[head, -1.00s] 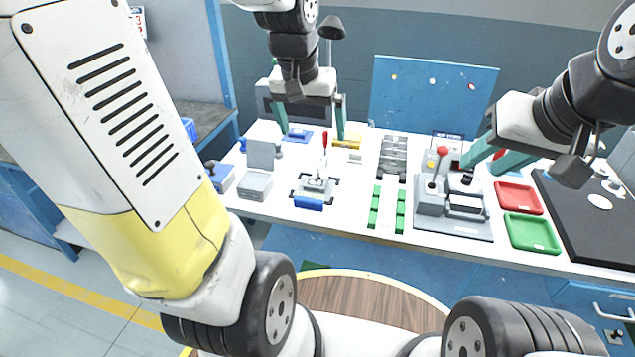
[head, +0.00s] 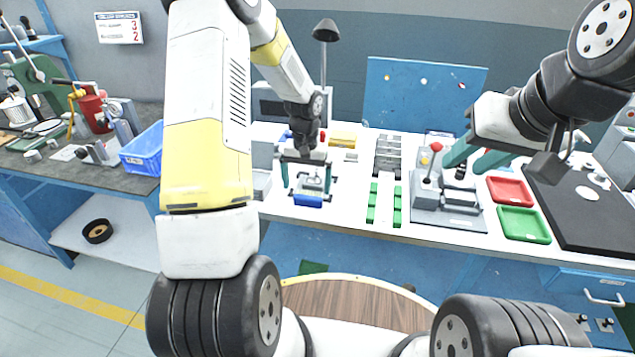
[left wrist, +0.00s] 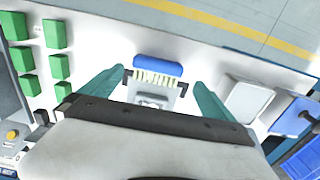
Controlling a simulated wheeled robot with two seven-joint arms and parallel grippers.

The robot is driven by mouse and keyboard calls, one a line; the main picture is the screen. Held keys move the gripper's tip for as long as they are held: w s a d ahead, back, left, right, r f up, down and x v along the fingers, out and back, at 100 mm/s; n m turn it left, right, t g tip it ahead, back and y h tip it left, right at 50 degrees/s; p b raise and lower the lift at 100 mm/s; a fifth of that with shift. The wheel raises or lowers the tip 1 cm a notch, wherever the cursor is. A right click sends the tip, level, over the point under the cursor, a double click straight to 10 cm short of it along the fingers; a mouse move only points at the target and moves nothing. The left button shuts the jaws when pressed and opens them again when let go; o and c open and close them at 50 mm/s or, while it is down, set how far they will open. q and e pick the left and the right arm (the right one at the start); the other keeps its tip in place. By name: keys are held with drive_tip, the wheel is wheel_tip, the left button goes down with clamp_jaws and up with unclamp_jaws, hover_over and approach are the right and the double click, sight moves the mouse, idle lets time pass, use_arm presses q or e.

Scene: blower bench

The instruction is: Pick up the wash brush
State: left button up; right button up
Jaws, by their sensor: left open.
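The wash brush, with a blue back and pale bristles, lies at the front edge of a small grey fixture (head: 312,183) on the white bench. Its blue back (head: 308,200) shows in the head view; the left wrist view shows the brush (left wrist: 157,69) and its bristles between my fingers. My left gripper (head: 306,177) is open above the fixture, its teal fingers on either side; it also shows in the left wrist view (left wrist: 158,80). It holds nothing. My right gripper (head: 462,164) is open and empty above the right part of the bench.
Green blocks (head: 371,203) stand right of the fixture, then a grey device with a red-knobbed lever (head: 436,148). A red tray (head: 510,190) and a green tray (head: 524,225) lie farther right. A blue bin (head: 143,150) sits on the left side bench.

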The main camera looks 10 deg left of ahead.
sight(309, 195)
use_arm(q)
drive_tip(key=f, duration=0.5)
drive_tip(key=shift+d, duration=0.25)
drive_tip(key=shift+r, duration=0.1)
drive_tip(key=c, duration=1.5)
drive_tip(key=shift+o, duration=0.2)
drive_tip(key=shift+r, duration=0.9)
drive_tip(key=shift+s+d+r, duration=0.1)
drive_tip(key=shift+s+r, duration=0.05)
drive_tip(key=shift+r, duration=0.35)
drive_tip(key=shift+s+d+r, duration=0.1)
drive_tip(key=shift+s+r, duration=0.05)
drive_tip(key=shift+r, duration=0.35)
drive_tip(key=s+d, duration=0.2)
drive_tip(key=s, duration=0.5)
drive_tip(key=s+d+r, duration=0.1)
drive_tip(key=s+d, duration=0.2)
drive_tip(key=s, duration=0.4)
drive_tip(key=shift+s+d, duration=0.15)
drive_tip(key=shift+s, duration=0.05)
drive_tip(key=shift+r, duration=0.1)
